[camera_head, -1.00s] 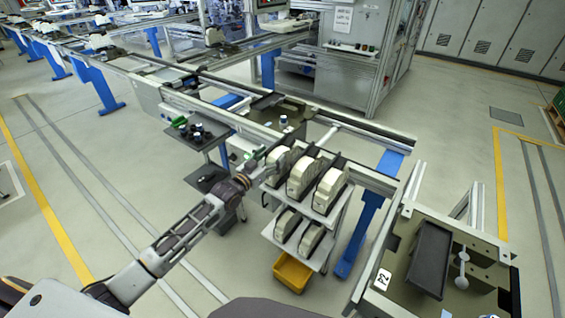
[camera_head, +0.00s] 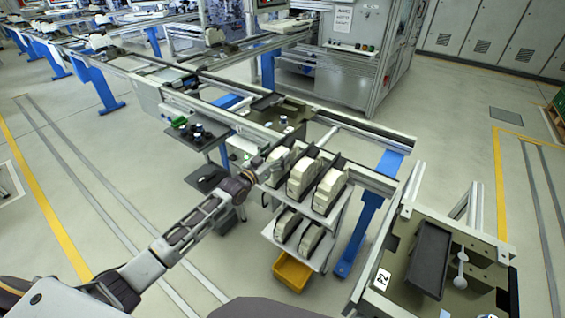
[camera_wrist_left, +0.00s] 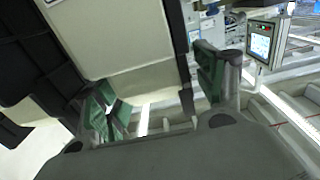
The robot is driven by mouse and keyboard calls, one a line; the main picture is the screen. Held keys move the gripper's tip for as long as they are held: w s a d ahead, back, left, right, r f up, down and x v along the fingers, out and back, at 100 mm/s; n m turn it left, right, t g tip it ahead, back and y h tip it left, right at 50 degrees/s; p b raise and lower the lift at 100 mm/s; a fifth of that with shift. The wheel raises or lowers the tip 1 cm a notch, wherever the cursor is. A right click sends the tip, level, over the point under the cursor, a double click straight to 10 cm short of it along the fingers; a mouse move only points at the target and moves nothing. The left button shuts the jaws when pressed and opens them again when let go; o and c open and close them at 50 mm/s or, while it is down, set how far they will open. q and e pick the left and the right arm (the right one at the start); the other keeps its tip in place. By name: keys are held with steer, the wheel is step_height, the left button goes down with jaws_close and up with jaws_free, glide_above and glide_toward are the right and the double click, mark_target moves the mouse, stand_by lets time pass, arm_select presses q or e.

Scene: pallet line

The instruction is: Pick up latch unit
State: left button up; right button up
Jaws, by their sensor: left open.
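Several cream, rounded units in dark holders, which look like the latch units, stand on the rack. The upper shelf has a left unit (camera_head: 278,163), a middle unit (camera_head: 301,178) and a right unit (camera_head: 327,190). My left gripper (camera_head: 267,163) is beside the upper left unit, its fingers small and partly hidden in the head view. In the left wrist view, its green-padded fingers (camera_wrist_left: 158,92) are spread apart. A large cream unit (camera_wrist_left: 125,35) fills the space just beyond and between them; contact cannot be told. My right gripper is out of view.
Two more cream units (camera_head: 287,224) sit on the lower shelf, above a yellow bin (camera_head: 292,271). A small dark table (camera_head: 196,137) with parts stands left of the rack. A fixture station marked P2 (camera_head: 383,279) is at right.

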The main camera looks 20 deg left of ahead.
arm_select(q)
steer(key=shift+x, duration=1.2)
steer(key=shift+c, duration=0.3)
steer(key=shift+r, duration=0.1)
jaws_close()
steer(key=shift+r, duration=0.15)
steer(key=shift+r, duration=4.85)
